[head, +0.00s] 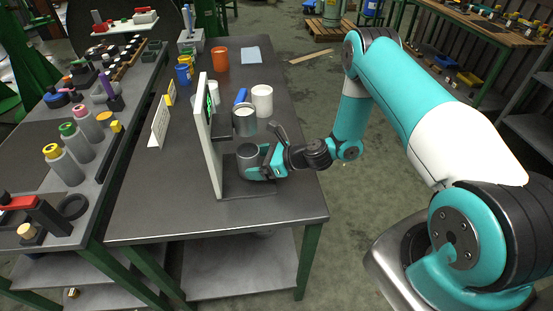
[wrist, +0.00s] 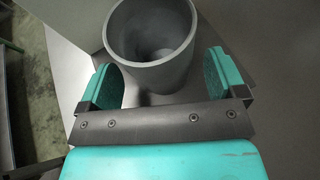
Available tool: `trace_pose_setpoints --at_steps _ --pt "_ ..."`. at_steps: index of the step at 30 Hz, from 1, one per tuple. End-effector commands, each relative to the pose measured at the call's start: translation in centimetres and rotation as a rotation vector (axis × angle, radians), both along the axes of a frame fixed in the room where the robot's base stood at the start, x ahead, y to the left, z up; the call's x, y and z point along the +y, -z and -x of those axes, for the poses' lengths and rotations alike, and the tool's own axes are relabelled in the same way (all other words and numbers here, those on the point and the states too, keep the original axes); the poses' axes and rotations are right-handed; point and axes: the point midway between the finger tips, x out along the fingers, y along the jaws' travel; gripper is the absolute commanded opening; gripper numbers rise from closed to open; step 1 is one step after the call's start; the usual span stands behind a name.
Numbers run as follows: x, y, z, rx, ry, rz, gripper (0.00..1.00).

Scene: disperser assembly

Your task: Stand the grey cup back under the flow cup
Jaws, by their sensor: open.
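The grey cup (head: 247,157) stands upright on the base of the flow cup stand, below the flow cup (head: 244,120). In the wrist view the grey cup (wrist: 152,45) is open at the top and looks empty. My gripper (head: 263,165) is open, with its teal fingers (wrist: 161,77) to either side of the cup's near part. I cannot tell whether either finger touches the cup. The flow cup is a grey cylinder with a light top, held on the stand's upright panel (head: 208,150). It does not show in the wrist view.
The table's front is clear.

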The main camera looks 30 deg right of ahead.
Motion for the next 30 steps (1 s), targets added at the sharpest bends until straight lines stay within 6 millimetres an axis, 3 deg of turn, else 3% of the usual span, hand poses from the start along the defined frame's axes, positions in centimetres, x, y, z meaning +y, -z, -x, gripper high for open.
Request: trace_pose_setpoints --at_steps 9,17,20,24,30 --pt "-5.1 -2.6 4.2 -0.002 0.006 -0.001 0.90" --pt "-7.0 -4.0 6.0 -0.008 -0.008 0.005 0.90" --pt "-6.0 -5.6 6.2 -0.056 -0.091 0.061 0.90" --pt "-2.3 -10.2 7.0 -0.232 -0.379 0.253 0.90" --pt "3.8 -17.6 11.6 -0.591 -0.932 0.579 0.90"
